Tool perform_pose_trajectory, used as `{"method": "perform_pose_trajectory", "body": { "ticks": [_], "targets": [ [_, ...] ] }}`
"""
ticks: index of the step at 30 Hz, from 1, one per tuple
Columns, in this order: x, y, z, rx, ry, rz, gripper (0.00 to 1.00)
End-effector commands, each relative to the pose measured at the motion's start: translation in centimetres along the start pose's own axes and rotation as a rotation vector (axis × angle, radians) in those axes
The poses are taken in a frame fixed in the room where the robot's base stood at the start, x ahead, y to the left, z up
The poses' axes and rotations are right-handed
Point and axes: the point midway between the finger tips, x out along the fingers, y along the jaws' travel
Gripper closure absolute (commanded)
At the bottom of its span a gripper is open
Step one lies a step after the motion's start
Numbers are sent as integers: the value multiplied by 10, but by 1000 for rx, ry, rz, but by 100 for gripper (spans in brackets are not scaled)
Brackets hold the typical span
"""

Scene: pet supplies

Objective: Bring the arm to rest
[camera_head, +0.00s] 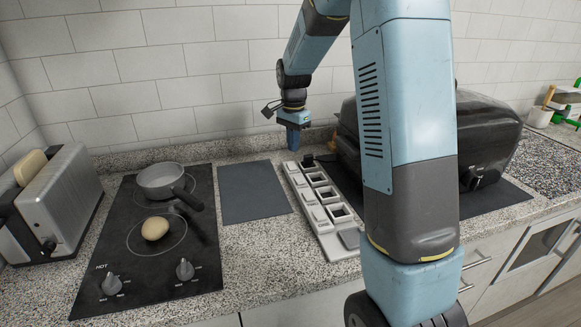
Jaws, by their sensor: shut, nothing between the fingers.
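My gripper (293,150) hangs at the upper middle of the head view, in front of the tiled wall. It points down and is shut, with nothing held. It is over the far end of a white rack with several square compartments (327,238). I cannot tell the exact gap between the fingertips and the rack.
A black cooktop (95,285) on the left bears a grey pan (160,182) and a round tan item (155,228). A toaster (65,200) with bread stands at far left. A dark mat (252,192) lies bare. Green-handled items (566,112) stand at far right.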

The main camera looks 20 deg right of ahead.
Motion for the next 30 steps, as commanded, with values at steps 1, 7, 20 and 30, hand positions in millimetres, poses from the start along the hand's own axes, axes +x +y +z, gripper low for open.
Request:
{"method": "perform_pose_trajectory", "body": {
  "ticks": [1, 7, 20, 30],
  "targets": [
    [-3, 0, 0, 0, 1, -1, 100],
    [-8, 0, 0, 0, 1, -1, 100],
    [-22, 10, 6, -37, 10, -19, 100],
    [-80, 60, 36, -233, 64, -97, 100]
  ]
}}
